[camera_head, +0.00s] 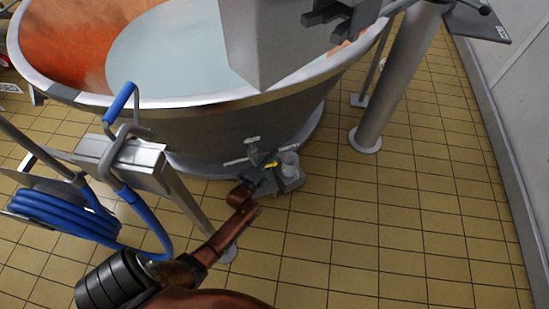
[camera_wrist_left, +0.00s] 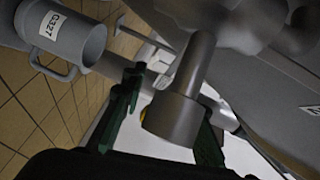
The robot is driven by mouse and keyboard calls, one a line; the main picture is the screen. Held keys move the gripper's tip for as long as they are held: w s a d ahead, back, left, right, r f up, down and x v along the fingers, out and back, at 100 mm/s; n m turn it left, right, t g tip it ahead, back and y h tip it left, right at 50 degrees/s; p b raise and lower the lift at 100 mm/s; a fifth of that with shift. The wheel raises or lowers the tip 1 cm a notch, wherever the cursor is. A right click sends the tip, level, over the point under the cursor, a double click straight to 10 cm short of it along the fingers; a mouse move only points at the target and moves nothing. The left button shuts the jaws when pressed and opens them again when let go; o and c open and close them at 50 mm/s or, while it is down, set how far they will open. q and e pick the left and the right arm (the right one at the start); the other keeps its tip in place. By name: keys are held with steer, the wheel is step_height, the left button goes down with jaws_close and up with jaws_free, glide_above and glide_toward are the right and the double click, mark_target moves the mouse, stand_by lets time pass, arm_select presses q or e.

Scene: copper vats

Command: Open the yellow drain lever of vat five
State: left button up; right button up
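The yellow drain lever (camera_head: 271,164) shows as a small yellow spot on the outlet low on the front of the copper vat (camera_head: 230,130). In the left wrist view only a sliver of yellow (camera_wrist_left: 143,115) shows, mostly hidden behind a grey outlet pipe (camera_wrist_left: 175,118). My left gripper (camera_head: 264,178) is at the outlet, right by the lever. In the left wrist view its dark green fingers (camera_wrist_left: 170,92) are apart, with the pipe seen between them. Whether they touch the lever cannot be told.
A blue hose (camera_head: 62,212) hangs on a steel stand at left. A thick steel leg (camera_head: 395,85) stands at right. The tiled floor at lower right is clear.

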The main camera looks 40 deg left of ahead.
arm_select(q)
steer(key=shift+c, duration=0.4)
steer(key=c, duration=0.6)
steer(key=shift+d, duration=0.1)
jaws_close()
steer(key=shift+d, duration=0.15)
